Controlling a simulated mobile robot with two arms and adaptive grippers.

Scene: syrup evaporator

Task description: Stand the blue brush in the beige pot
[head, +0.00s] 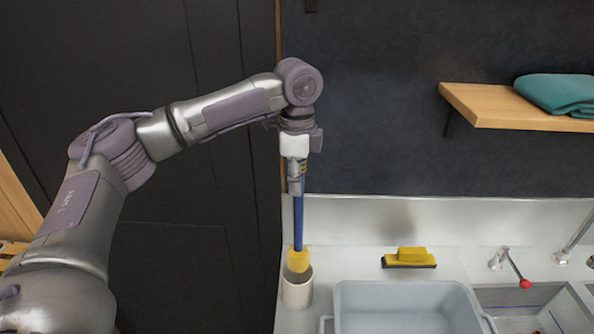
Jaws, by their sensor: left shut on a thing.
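The blue brush (298,222) has a long blue handle and a yellow head that points down. My left gripper (296,188) is shut on the upper part of its handle, and the brush hangs upright. The beige pot (297,292) stands on the counter straight below my left gripper. The yellow head is at the pot's mouth, with its lower end hidden behind or inside the rim. I cannot tell how deep it reaches. My right gripper is not in view.
A grey-blue basin (405,290) stands just right of the pot. A yellow and black scrubber (409,258) lies behind it. A red-knobbed lever (513,266) and a sink are at the right. A wooden shelf (480,105) holds a teal cloth (556,94).

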